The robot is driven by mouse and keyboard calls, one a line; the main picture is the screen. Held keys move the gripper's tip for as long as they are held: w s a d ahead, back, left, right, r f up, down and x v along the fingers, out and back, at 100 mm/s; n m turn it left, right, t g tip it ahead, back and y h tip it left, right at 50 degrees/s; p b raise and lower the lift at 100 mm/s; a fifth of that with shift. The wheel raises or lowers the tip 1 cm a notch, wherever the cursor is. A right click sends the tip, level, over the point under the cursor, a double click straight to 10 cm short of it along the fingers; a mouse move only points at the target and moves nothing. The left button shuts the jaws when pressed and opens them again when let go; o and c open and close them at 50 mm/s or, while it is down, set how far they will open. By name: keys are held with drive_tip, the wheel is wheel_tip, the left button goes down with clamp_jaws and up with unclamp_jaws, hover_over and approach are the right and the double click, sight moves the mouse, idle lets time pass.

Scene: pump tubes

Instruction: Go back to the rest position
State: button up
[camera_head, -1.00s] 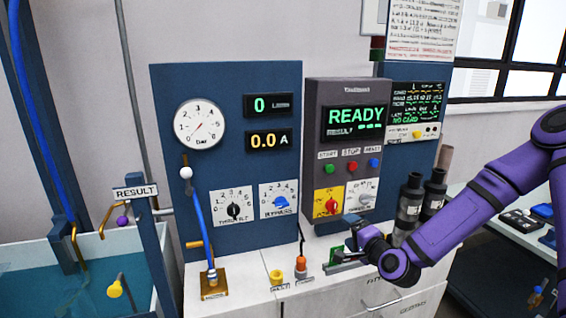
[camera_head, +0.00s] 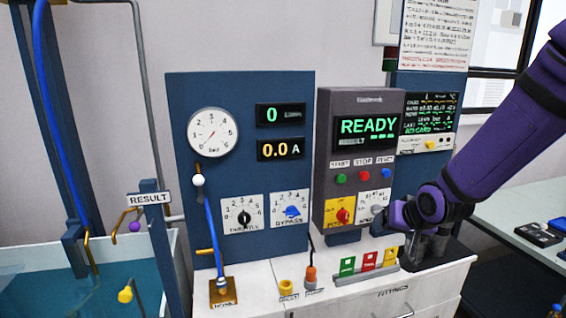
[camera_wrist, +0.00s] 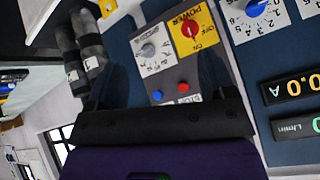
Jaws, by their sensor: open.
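My purple arm comes in from the right in the head view. My gripper (camera_head: 384,224) is in front of the lower right of the grey control box (camera_head: 330,165), beside its pale selector knob. Its fingers are small and partly hidden there. In the wrist view my gripper (camera_wrist: 157,88) shows dark fingers spread apart with nothing between them. The box's red and blue buttons and its yellow power switch (camera_wrist: 192,30) lie beyond. The box's screen (camera_head: 366,126) reads READY.
A rack with green, red and yellow cards (camera_head: 369,260) stands on the white counter below my gripper. Dark cylinders (camera_wrist: 88,50) stand close by at the right. A blue gauge panel (camera_head: 180,120) and a water tank (camera_head: 172,262) are to the left.

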drive_tip(key=s+d+r+g, duration=0.1)
drive_tip(key=s+r, duration=0.5)
drive_tip(key=s, duration=0.3)
drive_tip(key=s+d+r+n+g+h, duration=0.1)
drive_tip(key=s+r, duration=0.4)
drive_tip(key=s, duration=0.3)
drive_tip(key=s+d+r+g, duration=0.1)
drive_tip(key=s+d+r, duration=0.1)
drive_tip(key=s+r, duration=0.4)
drive_tip(key=s, duration=0.3)
drive_tip(key=shift+s+r+n+h, duration=0.3)
